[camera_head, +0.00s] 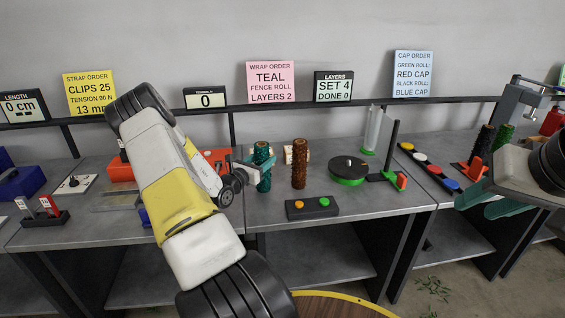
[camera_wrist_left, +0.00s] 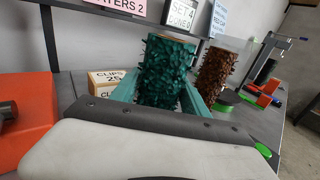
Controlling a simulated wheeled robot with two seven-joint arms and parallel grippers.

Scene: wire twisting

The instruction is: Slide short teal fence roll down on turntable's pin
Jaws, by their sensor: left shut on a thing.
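The short teal fence roll (camera_head: 263,172) is upright at the middle of the bench, left of a brown roll. My left gripper (camera_head: 254,167) is shut on it. In the left wrist view the teal roll (camera_wrist_left: 165,72) stands between the two teal fingers, which hide its lower part. I cannot tell whether its base touches the bench. The turntable (camera_head: 349,167), a black disc with a green rim, sits further right and bears no roll.
The brown roll (camera_head: 300,163) stands between the teal roll and the turntable. A button box (camera_head: 312,208) lies in front. A clear tube (camera_head: 372,130) and a black post (camera_head: 392,148) rise behind and right of the turntable. A clips box (camera_wrist_left: 105,83) is behind the teal roll.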

